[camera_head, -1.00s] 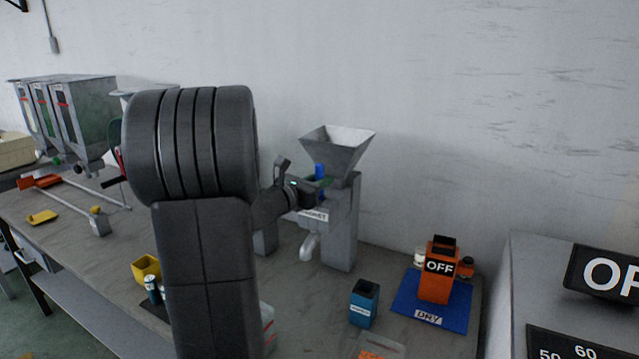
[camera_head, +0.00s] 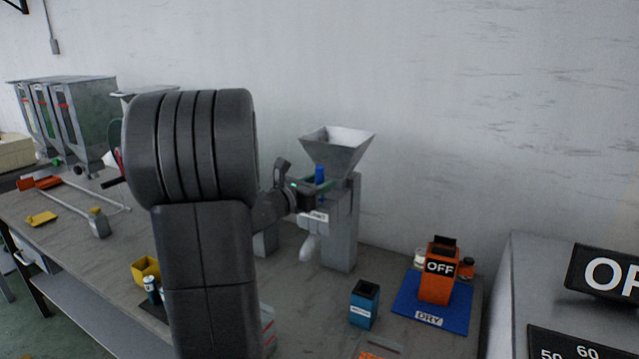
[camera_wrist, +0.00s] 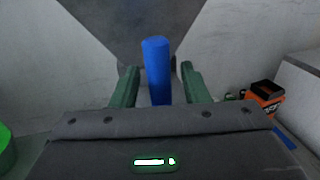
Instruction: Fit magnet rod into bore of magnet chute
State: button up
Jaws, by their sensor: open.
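The magnet rod is not plainly labelled; a blue upright cylinder (camera_head: 320,174), likely the rod's handle, stands at the front of the magnet chute (camera_head: 341,222) below its hopper. In the wrist view the blue cylinder (camera_wrist: 157,68) stands between the two green fingers of my gripper (camera_wrist: 158,82), with a gap on each side. My gripper (camera_head: 312,192) is open around it in the head view. The bore and the cylinder's lower end are hidden by my gripper.
A grey funnel hopper (camera_head: 338,148) rises close behind my gripper. A blue bin (camera_head: 364,304) and an orange OFF box (camera_head: 438,272) on a blue DRY mat (camera_head: 405,304) stand to the right. A yellow bin (camera_head: 146,270) is at the left.

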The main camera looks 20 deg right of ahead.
jog(key=shift+r+p, duration=0.2)
jog(key=shift+p, duration=0.55)
jog(key=b+v, duration=0.4)
jog(key=v, duration=0.9)
jog(key=shift+w+a+f, duration=0.15)
jog(key=shift+w+a, duration=0.05)
jog(key=shift+a, duration=0.35)
jog(key=p+x, duration=0.1)
jog(key=x, duration=0.3)
jog(key=p+x, duration=0.1)
jog(key=x, duration=0.4)
jog(key=p+x, duration=0.1)
jog(key=x, duration=0.4)
jog(key=shift+s+d+f, duration=0.2)
jog(key=shift+s+f, duration=0.05)
jog(key=shift+s, duration=0.15)
jog(key=shift+b, duration=0.35)
jog(key=shift+a+r, duration=0.1)
jog(key=shift+s+r, duration=0.1)
jog(key=shift+r, duration=0.15)
